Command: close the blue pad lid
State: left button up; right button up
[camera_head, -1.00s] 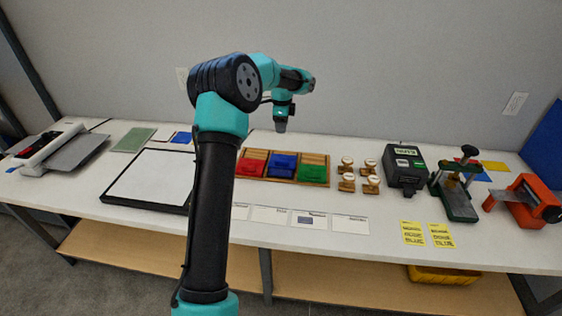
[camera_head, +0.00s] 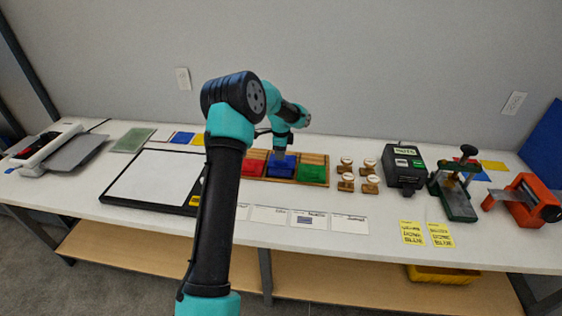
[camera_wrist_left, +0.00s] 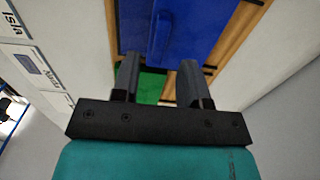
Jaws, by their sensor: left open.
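The blue pad (camera_head: 281,167) sits in the middle of a wooden tray (camera_head: 314,158), between a red pad (camera_head: 252,167) and a green pad (camera_head: 311,172). My left gripper (camera_head: 280,155) is over the back part of the blue pad and hides some of it. In the left wrist view, the blue lid (camera_wrist_left: 205,25) fills the top middle, with a raised blue bar on it. My left gripper (camera_wrist_left: 157,75) is open there, its two fingers at the lid's near edge with nothing between them. I cannot tell whether they touch it, nor how far the lid is tilted.
Several wooden stamps (camera_head: 346,183) stand right of the tray, then a dark box (camera_head: 403,166) and a green press (camera_head: 455,185). White cards (camera_head: 309,220) lie in front of the tray. A white board with a black frame (camera_head: 155,178) lies to the left.

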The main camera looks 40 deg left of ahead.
pick_arm(q)
jog(key=shift+f, duration=2.4)
grip_shut()
